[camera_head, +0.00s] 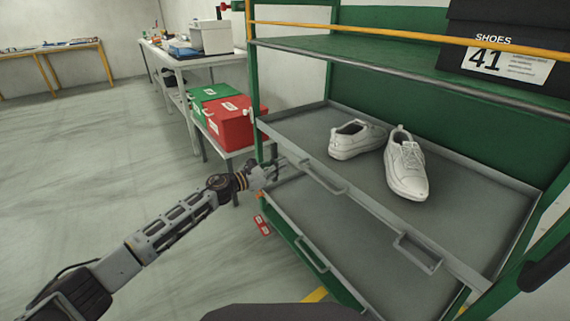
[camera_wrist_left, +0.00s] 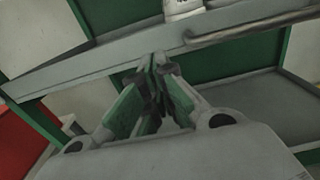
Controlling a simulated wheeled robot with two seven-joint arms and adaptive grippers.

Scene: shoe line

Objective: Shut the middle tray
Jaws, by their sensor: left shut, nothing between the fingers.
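The tray with the white shoes (camera_head: 465,200) lies between an upper shelf and a lower tray in the green rack. Its grey front wall has two handles (camera_head: 418,252) and looks about level with the left post. My left gripper (camera_head: 277,166) is shut and empty by the left end of the shoe tray's front wall. In the left wrist view its fingertips (camera_wrist_left: 156,66) are together just below that wall (camera_wrist_left: 100,62); I cannot tell if they touch. My right gripper is not seen.
A white shoe pair (camera_head: 392,160) stands on the tray. A shoe box marked 41 (camera_head: 505,50) sits on the upper shelf. Red (camera_head: 230,122) and green (camera_head: 207,95) boxes stand on a side bench left of the rack. The floor at left is clear.

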